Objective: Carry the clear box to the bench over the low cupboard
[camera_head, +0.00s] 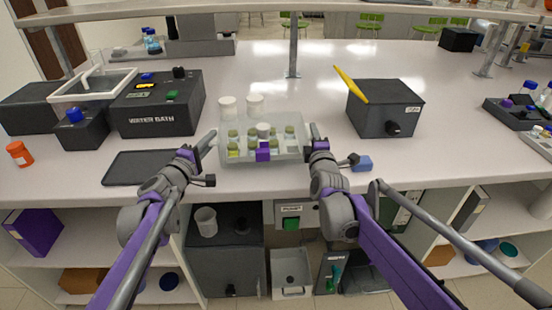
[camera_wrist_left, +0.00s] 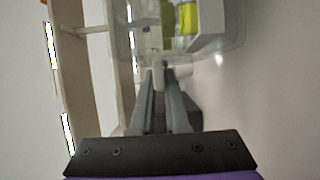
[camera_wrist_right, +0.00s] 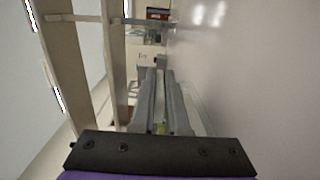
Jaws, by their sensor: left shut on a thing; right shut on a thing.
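The clear box (camera_head: 290,148) is at the front middle of the bench in the head view, with several green-filled jars inside and a purple latch (camera_head: 263,152) on its front. I cannot tell whether it rests on the bench or is just above it. My left gripper (camera_head: 210,142) is shut on its left side. In the left wrist view the fingers (camera_wrist_left: 163,75) close at the wall of the clear box (camera_wrist_left: 230,40). My right gripper (camera_head: 311,138) is shut on its right side. In the right wrist view the fingers (camera_wrist_right: 160,80) hide most of the grip.
The bench (camera_head: 250,185) has a low cupboard (camera_head: 225,255) below its front. A water bath (camera_head: 160,103) and dark flat pad (camera_head: 145,167) lie left. Two white-lidded jars (camera_head: 228,106) stand behind the box. A dark box (camera_head: 385,110) and blue item (camera_head: 361,162) are right.

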